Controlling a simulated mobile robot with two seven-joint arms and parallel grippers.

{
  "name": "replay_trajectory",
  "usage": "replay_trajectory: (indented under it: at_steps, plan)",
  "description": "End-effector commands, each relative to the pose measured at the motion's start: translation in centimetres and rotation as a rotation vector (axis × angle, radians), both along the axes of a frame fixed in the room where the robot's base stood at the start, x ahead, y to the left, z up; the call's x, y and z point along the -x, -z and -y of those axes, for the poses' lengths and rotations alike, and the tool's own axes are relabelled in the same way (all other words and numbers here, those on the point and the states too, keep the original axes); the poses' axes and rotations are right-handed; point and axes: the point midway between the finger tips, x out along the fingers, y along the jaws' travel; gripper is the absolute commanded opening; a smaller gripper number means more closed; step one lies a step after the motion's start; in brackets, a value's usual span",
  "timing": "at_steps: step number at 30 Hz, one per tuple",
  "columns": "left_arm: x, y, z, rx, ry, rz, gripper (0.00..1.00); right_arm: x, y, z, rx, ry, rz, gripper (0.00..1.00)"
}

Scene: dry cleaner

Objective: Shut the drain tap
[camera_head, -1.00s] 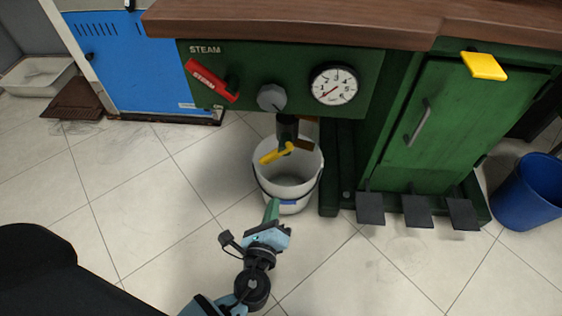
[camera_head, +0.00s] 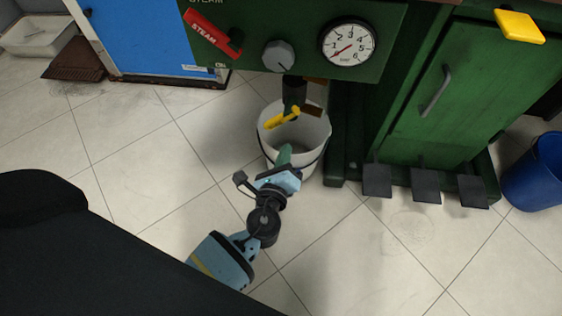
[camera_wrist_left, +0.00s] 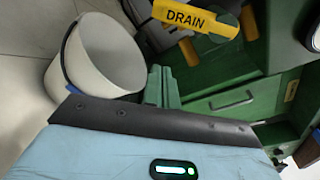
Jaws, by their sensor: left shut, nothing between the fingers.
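The drain tap has a yellow lever (camera_head: 282,118) on a dark valve body under the green steam panel. In the left wrist view the lever (camera_wrist_left: 196,18) reads "DRAIN" and lies across the top. A white bucket (camera_head: 312,148) stands below the tap; it also shows in the left wrist view (camera_wrist_left: 105,60). My left gripper (camera_head: 284,154) is shut and empty, its green fingers just below the lever and in front of the bucket, apart from the lever. In the left wrist view its fingertips (camera_wrist_left: 160,72) point up toward the valve. My right gripper is out of view.
A red steam lever (camera_head: 212,32), grey knob (camera_head: 278,56) and pressure gauge (camera_head: 347,43) are on the panel above. Black pedals (camera_head: 426,184) and a blue bin (camera_head: 538,174) are at the right. The tiled floor around my arm is clear.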

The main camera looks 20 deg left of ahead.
Motion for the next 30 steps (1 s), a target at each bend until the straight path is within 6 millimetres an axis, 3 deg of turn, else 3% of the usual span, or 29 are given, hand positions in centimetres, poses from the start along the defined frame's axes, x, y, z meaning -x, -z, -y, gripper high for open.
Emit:
replay_trajectory:
  at_steps: [9,18,30]
  plan:
    - [-5.2,0.6,-0.9,0.001,0.0,0.0,0.0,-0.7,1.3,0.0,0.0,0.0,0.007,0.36]
    - [-3.8,-2.0,-3.0,0.002,-0.001,0.001,0.0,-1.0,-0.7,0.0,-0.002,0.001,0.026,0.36]
    - [-3.5,-2.2,-3.4,-0.001,0.0,0.0,0.0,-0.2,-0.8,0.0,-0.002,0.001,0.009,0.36]
